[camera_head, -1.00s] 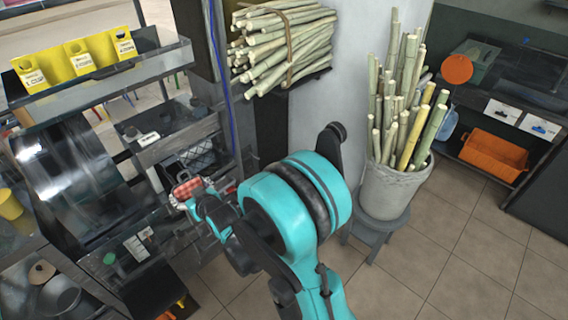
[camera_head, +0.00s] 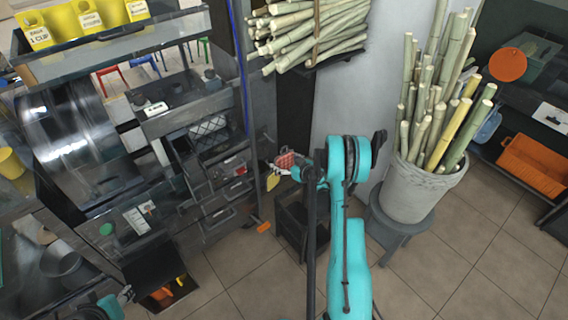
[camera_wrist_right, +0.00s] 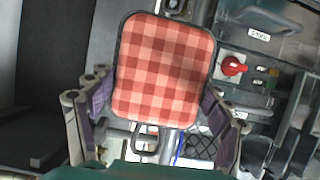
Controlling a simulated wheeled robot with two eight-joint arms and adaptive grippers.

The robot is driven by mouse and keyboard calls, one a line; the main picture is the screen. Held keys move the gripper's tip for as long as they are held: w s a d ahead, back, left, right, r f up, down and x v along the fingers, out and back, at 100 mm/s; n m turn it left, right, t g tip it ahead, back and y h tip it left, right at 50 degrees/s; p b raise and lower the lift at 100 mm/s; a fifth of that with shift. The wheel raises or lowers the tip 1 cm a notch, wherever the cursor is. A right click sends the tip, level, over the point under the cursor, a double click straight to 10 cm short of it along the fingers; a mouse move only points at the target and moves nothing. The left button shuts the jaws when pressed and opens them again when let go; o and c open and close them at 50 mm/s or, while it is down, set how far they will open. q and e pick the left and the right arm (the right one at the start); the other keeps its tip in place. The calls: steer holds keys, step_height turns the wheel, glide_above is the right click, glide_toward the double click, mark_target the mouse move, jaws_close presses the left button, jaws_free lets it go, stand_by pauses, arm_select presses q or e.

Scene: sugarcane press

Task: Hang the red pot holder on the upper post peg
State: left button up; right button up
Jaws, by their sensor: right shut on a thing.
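The red checked pot holder (camera_head: 285,161) is in my right gripper (camera_head: 298,169), held up beside the dark post (camera_head: 252,100) in the head view. In the right wrist view the pot holder (camera_wrist_right: 163,68) faces the camera, with a dark rim and a loop at its lower edge. The fingers of my right gripper (camera_wrist_right: 155,112) are on both sides of it. A grey upright shows behind it. I cannot make out the upper peg.
A red knob (camera_wrist_right: 233,67) on a grey panel is right of the pot holder. A yellow item (camera_head: 272,181) hangs close to my right gripper. Cane bundles (camera_head: 310,30) lie on a shelf above. A pot of cane (camera_head: 420,190) stands on a stool at right. Tiled floor is open in front.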

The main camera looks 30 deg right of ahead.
steer(key=shift+w+r+x, duration=0.15)
steer(key=shift+r+x, duration=0.2)
steer(key=shift+x, duration=1.2)
steer(key=shift+w+r+x, duration=0.15)
steer(key=shift+r+x, duration=0.2)
steer(key=shift+x, duration=1.2)
steer(key=shift+w+r+x, duration=0.15)
steer(key=shift+r+x, duration=0.2)
steer(key=shift+x, duration=1.2)
steer(key=shift+a, duration=0.1)
steer(key=o, duration=1.1)
steer(key=shift+s, duration=0.1)
